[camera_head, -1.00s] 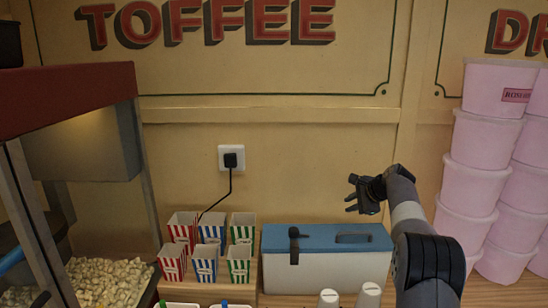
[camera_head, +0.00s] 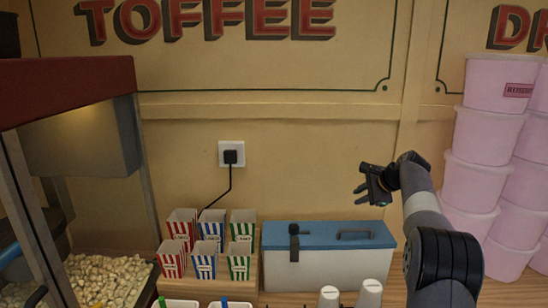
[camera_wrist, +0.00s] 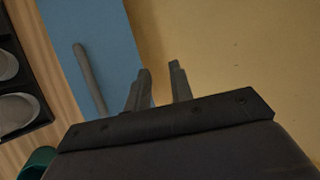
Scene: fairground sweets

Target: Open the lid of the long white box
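The long white box (camera_head: 330,272) stands on the counter against the wall, with its blue lid (camera_head: 270,236) shut. A dark bar handle (camera_head: 355,234) lies on the lid's right part, and a black latch or strap (camera_head: 294,242) hangs over the front edge at the left. My gripper (camera_head: 361,194) is above the right part of the lid, apart from it, with its fingers spread and nothing between them. In the wrist view, the open fingers (camera_wrist: 160,88) show near the blue lid (camera_wrist: 75,25), with the handle (camera_wrist: 89,78) to their left.
Striped popcorn cartons (camera_head: 207,246) stand just left of the box. White cups (camera_head: 370,294) stand in front of it. Stacked pink tubs (camera_head: 484,140) rise on the right, and a popcorn machine (camera_head: 75,130) is on the left. The wall is close behind.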

